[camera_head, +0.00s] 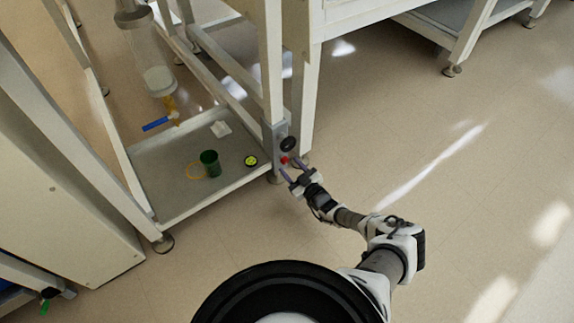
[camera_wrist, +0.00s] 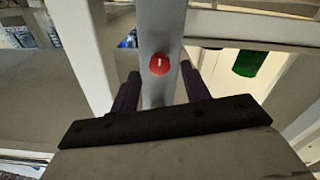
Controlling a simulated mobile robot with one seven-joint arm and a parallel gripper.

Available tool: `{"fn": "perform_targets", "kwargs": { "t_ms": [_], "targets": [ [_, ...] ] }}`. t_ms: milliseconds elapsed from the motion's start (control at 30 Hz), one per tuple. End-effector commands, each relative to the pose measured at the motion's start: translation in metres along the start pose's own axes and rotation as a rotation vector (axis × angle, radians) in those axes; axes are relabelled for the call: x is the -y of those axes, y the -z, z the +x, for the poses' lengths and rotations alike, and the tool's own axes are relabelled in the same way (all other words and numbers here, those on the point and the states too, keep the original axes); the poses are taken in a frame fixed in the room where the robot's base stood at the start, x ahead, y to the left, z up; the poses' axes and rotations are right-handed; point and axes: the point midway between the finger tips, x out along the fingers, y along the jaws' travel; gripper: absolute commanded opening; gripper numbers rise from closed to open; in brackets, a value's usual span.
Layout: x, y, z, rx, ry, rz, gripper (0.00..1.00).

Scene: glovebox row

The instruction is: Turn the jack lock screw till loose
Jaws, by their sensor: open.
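The red knob (camera_head: 284,160), which I take to be the jack lock screw, sits on a grey upright bracket (camera_head: 269,135) at the corner of the bench frame. A black round knob (camera_head: 288,143) is just above it. In the wrist view the red knob (camera_wrist: 159,64) bears a short white mark, close to upright. My gripper (camera_head: 288,172) is open, its two purple fingers pointing at the bracket. In the wrist view my gripper (camera_wrist: 162,85) has one finger on each side of the knob's line, and the knob appears ahead of the fingertips, not held.
White frame legs (camera_head: 303,100) stand close behind the bracket. The floor to the right is clear.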

Motion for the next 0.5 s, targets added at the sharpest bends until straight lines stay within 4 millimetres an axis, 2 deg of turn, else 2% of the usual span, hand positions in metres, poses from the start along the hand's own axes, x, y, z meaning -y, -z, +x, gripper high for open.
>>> {"fn": "perform_targets", "kwargs": {
  "t_ms": [33,200,500],
  "targets": [
    [0.001,-0.002,0.009,-0.002,0.001,0.000,0.46],
    [0.000,-0.001,0.025,-0.001,0.000,-0.001,0.46],
    [0.000,0.000,0.029,0.000,-0.001,0.000,0.46]
  ]
}}
